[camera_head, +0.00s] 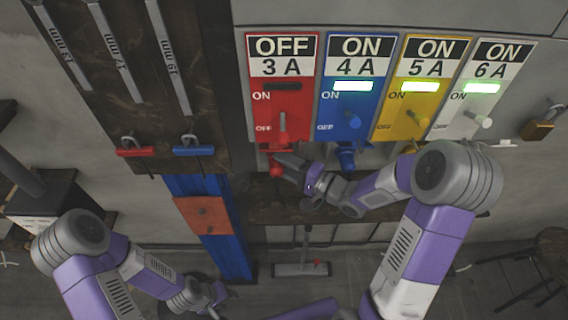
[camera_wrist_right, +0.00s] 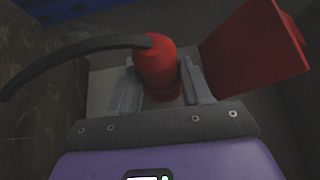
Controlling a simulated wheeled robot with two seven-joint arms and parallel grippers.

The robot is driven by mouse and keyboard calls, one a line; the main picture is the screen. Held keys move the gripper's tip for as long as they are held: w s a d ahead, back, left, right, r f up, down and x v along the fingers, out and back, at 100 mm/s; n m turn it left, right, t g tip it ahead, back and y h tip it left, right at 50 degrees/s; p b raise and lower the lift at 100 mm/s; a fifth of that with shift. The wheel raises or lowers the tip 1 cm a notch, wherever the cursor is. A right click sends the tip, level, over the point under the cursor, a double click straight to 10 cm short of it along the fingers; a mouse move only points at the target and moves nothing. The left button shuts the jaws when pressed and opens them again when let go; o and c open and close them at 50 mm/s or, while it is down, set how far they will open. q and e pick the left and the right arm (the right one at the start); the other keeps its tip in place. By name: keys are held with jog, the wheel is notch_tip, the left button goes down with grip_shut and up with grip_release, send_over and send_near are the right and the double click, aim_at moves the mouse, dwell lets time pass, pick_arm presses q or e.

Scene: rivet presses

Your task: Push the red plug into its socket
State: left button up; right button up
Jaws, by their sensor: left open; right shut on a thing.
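The red plug (camera_head: 276,171) is just below the red switch panel (camera_head: 283,85), which reads OFF 3 A. My right gripper (camera_head: 281,160) is shut on the plug. The right wrist view shows the rounded red plug (camera_wrist_right: 157,68) between the two grey fingers of my right gripper (camera_wrist_right: 160,82), with a black cable leaving its top. The socket is not clearly visible, and I cannot tell how the plug sits relative to it. My left gripper (camera_head: 218,294) is open and empty, low in the head view, away from the panels.
Blue (camera_head: 351,90), yellow (camera_head: 415,90) and white (camera_head: 470,95) panels read ON with lit green lamps. A blue plug (camera_head: 347,158) hangs below the blue panel. A red flat part (camera_wrist_right: 255,52) is close right of the gripper. A padlock (camera_head: 538,128) hangs at right.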

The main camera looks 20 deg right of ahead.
jog(key=shift+p, duration=0.35)
dwell(0.7)
jog(key=shift+w+d, duration=0.1)
jog(key=shift+w, duration=0.35)
dwell(0.4)
jog(key=o, duration=1)
jog(key=shift+o, duration=0.2)
jog(key=p+v, duration=0.2)
jog(key=v, duration=0.5)
jog(key=shift+s+d, duration=0.2)
